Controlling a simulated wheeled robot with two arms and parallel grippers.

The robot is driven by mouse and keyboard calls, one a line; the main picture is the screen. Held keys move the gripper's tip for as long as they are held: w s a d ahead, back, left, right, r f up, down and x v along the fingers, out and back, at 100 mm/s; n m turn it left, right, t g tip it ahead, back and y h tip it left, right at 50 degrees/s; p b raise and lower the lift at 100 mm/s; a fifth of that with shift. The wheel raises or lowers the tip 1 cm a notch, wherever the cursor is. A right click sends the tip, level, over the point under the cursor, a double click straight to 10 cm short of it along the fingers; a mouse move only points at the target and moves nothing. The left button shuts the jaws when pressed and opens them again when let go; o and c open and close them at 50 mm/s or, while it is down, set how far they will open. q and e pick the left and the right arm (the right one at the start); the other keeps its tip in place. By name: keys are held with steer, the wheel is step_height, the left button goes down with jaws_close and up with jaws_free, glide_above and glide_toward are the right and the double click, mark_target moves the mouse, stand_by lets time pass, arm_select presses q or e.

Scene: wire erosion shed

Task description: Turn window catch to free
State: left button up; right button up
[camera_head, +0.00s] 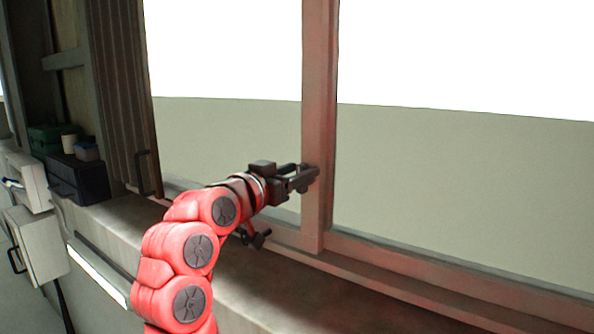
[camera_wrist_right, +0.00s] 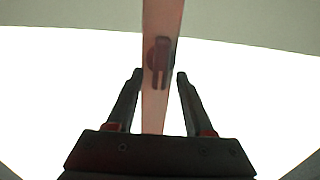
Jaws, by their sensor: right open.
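The window catch (camera_wrist_right: 160,56) is a small dark reddish-brown piece on the window's upright post (camera_head: 318,90). In the right wrist view its narrow arms run up and down the post. In the head view the catch is mostly hidden by my gripper. My right gripper (camera_head: 300,180) is at the post, level with the catch. In the right wrist view its two black fingers (camera_wrist_right: 160,76) are open, one on each side of the post, with the catch between and just beyond the tips. No contact with the catch shows. My left gripper is not seen.
A sill (camera_head: 265,300) runs below the window panes. A small dark fitting (camera_head: 258,238) shows under my right wrist; I cannot tell what it is. A dark box (camera_head: 78,180) and a white cup (camera_head: 69,144) stand at the left. A black handle (camera_head: 150,175) sits beside the left pane.

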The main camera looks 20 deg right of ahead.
jaws_close()
steer(key=shift+n, duration=0.3)
steer(key=shift+a+f+n+b, duration=0.1)
steer(key=shift+n+b, duration=0.2)
steer(key=shift+n, duration=0.1)
steer(key=n, duration=0.2)
steer(key=shift+w+a+n+b, duration=0.15)
steer(key=shift+w+n+b, duration=0.05)
steer(key=shift+n+b, duration=0.1)
steer(key=shift+w+a+f+n+p, duration=0.2)
steer(key=shift+n+p, duration=0.6)
steer(key=shift+n, duration=1.5)
steer(key=shift+w+a+f+n+p, duration=0.1)
steer(key=shift+f+n+p, duration=0.2)
steer(key=shift+n+p, duration=1.3)
steer(key=shift+w+a+f+n+p, duration=0.15)
steer(key=shift+f+n, duration=0.1)
steer(key=shift+n, duration=2.75)
steer(key=shift+d, duration=0.15)
